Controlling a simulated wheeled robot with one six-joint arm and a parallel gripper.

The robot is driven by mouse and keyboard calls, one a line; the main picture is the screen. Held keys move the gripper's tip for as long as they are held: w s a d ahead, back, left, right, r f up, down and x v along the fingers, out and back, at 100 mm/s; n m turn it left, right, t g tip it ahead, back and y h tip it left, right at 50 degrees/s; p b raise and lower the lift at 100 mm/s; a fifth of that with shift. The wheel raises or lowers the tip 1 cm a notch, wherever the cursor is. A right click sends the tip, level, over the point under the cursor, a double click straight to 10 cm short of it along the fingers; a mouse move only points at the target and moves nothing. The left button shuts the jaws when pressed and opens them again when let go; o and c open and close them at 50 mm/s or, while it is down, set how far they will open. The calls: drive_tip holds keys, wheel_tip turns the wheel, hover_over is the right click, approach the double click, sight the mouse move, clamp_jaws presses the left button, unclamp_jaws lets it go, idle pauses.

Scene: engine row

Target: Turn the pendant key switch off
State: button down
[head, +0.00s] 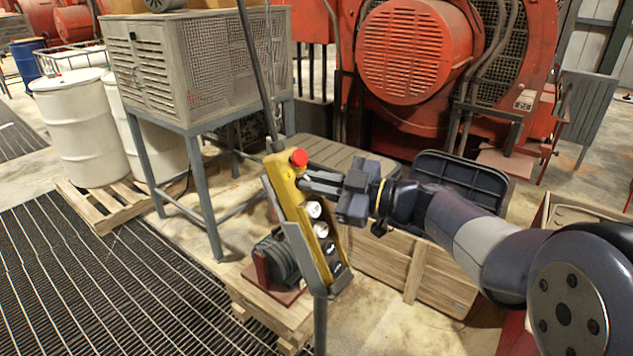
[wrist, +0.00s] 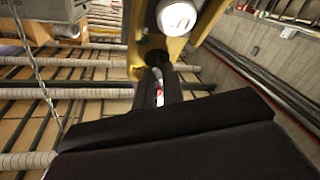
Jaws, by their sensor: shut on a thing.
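The yellow pendant (head: 289,198) stands tilted in a grey holder on a post, with a red mushroom button (head: 298,157) at its top and white and dark buttons down its face. My gripper (head: 304,183) reaches in from the right to the pendant face, just below the red button. In the wrist view the fingers (wrist: 159,88) are closed together on the key switch, against the yellow housing (wrist: 143,45). A white button (wrist: 177,16) shows just beyond them. The key switch is mostly hidden by the fingers, so its angle cannot be told.
A cable (head: 253,65) rises from the pendant's top. A grey louvred cabinet on legs (head: 160,75) stands behind left, with white drums (head: 75,125) beside it. A wooden crate (head: 385,265) is behind my arm. Red machinery (head: 415,50) fills the back. Floor grating (head: 90,280) lies open at left.

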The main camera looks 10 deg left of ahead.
drive_tip(key=c, duration=1.5)
unclamp_jaws()
drive_tip(key=d, duration=0.3)
drive_tip(key=s+d+b, duration=0.1)
drive_tip(key=d, duration=0.3)
drive_tip(key=d+b, duration=0.1)
drive_tip(key=d, duration=0.2)
drive_tip(key=shift+s+d, duration=0.35)
drive_tip(key=shift+a, duration=0.1)
drive_tip(key=a, duration=0.3)
drive_tip(key=w+a+p, duration=0.1)
drive_tip(key=a, duration=0.3)
drive_tip(key=a+p, duration=0.1)
drive_tip(key=a, duration=0.2)
drive_tip(key=shift+w+a, duration=0.3)
drive_tip(key=shift+w, duration=0.05)
drive_tip(key=shift+d, duration=0.15)
